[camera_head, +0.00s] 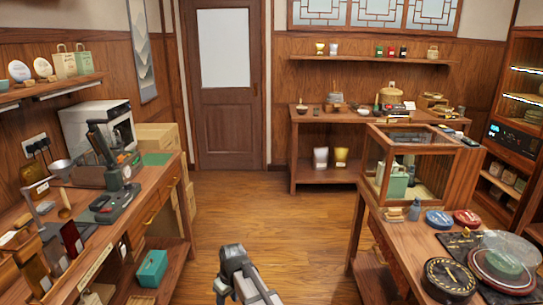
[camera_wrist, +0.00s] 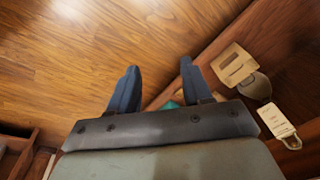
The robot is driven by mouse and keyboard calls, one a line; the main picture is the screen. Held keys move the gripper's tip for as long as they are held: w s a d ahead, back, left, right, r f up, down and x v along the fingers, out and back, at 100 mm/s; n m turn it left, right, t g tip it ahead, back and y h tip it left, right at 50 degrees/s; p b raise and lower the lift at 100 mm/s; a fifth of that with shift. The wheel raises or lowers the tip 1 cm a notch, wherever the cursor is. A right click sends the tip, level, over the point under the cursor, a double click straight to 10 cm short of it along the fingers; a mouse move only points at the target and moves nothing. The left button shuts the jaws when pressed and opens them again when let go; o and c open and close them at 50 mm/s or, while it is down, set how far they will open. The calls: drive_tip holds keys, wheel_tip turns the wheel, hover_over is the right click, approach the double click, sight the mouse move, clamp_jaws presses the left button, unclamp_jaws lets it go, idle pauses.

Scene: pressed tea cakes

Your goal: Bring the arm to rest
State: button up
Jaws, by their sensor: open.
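My gripper (camera_wrist: 158,88) shows in the wrist view with its two dark blue fingers spread apart and nothing between them. Beyond the fingers is the wooden floor and the edge of a wooden shelf. In the head view, part of my grey arm (camera_head: 242,275) shows at the bottom centre, over open floor between the left bench and the right table. The fingertips cannot be made out in the head view.
The left bench (camera_head: 150,208) holds tools, with a teal box (camera_head: 152,268) on its lower shelf. The right table (camera_head: 395,222) carries a glass case (camera_head: 368,165) and round tins. A back table (camera_head: 310,117) stands by the wall. The floor (camera_head: 255,215) between is clear.

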drive_tip(key=s+d+f+m+h, duration=0.1)
drive_tip(key=s+d+f+m, duration=0.2)
drive_tip(key=d, duration=0.8)
drive_tip(key=s+d+f+m, duration=0.3)
drive_tip(key=d+f, duration=0.1)
drive_tip(key=d, duration=0.7)
drive_tip(key=s+d+f+m+h, duration=0.1)
drive_tip(key=s+d+f+m, duration=0.25)
drive_tip(key=d, duration=0.65)
drive_tip(key=s+f+g, duration=0.3)
drive_tip(key=s+f, duration=0.7)
drive_tip(key=s, duration=0.5)
drive_tip(key=s+f+g, duration=0.4)
drive_tip(key=s+f, duration=0.6)
drive_tip(key=s, duration=0.4)
drive_tip(key=shift+s+f, duration=0.2)
drive_tip(key=shift+s, duration=0.15)
